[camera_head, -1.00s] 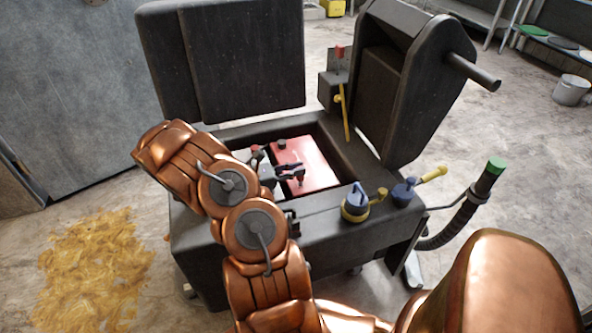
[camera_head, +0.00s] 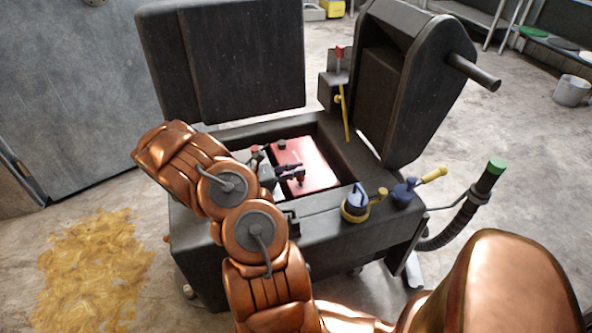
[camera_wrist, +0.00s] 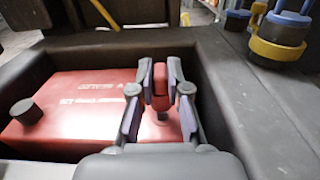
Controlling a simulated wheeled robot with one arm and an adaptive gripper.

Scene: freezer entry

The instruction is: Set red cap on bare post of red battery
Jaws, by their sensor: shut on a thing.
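The red battery (camera_head: 315,172) sits in the open bay of the dark machine. It also fills the left and middle of the wrist view (camera_wrist: 80,95). A black cap covers its far post (camera_head: 281,144), seen at left in the wrist view (camera_wrist: 26,111). My gripper (camera_wrist: 160,76) is over the battery's near end, its fingers shut on the red cap (camera_wrist: 160,97). The cap also shows in the head view (camera_head: 300,179). A small grey post (camera_wrist: 162,116) shows just below the cap. I cannot tell whether cap and post touch.
The dark bay wall (camera_wrist: 225,85) rises close to the right of my gripper in the wrist view. Blue-and-yellow fittings (camera_head: 356,203) stand on the machine's rim. A yellow rod (camera_head: 346,115) and raised covers (camera_head: 225,60) stand behind the bay.

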